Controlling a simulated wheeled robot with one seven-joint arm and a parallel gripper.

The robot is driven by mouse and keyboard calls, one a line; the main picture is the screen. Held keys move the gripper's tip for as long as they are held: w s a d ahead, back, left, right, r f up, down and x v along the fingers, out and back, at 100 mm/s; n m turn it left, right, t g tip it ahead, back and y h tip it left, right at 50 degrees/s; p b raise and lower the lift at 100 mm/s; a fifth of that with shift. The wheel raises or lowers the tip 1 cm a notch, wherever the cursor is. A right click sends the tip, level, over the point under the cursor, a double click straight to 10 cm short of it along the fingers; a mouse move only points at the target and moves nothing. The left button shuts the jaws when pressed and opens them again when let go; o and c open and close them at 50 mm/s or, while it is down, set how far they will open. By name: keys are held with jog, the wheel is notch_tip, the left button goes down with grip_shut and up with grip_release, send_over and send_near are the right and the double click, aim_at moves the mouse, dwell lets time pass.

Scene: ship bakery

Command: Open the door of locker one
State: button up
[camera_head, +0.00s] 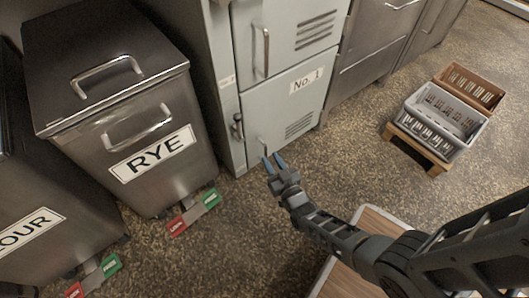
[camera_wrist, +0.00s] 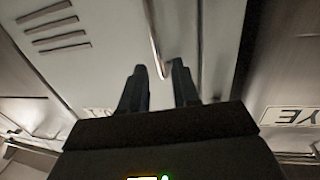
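Locker one is the pale grey lower door (camera_head: 285,105) with a "No. 1" label (camera_head: 306,80) and vent slots, and it looks closed. In the wrist view, which is upside down, the handle (camera_wrist: 154,40) reaches toward the gap between my dark fingers (camera_wrist: 159,85). The fingers are not closed on it. I cannot tell whether they touch it.
An upper locker door (camera_head: 280,40) is above. The steel RYE bin (camera_head: 140,130) stands left, with red-green pedals (camera_head: 194,211). Crates on a pallet (camera_head: 440,115) stand right. Floor before the locker is clear.

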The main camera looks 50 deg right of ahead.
aim_at(266, 152)
jog(key=b+x, duration=0.1)
jog(key=x, duration=0.4)
grip_shut()
dwell(0.5)
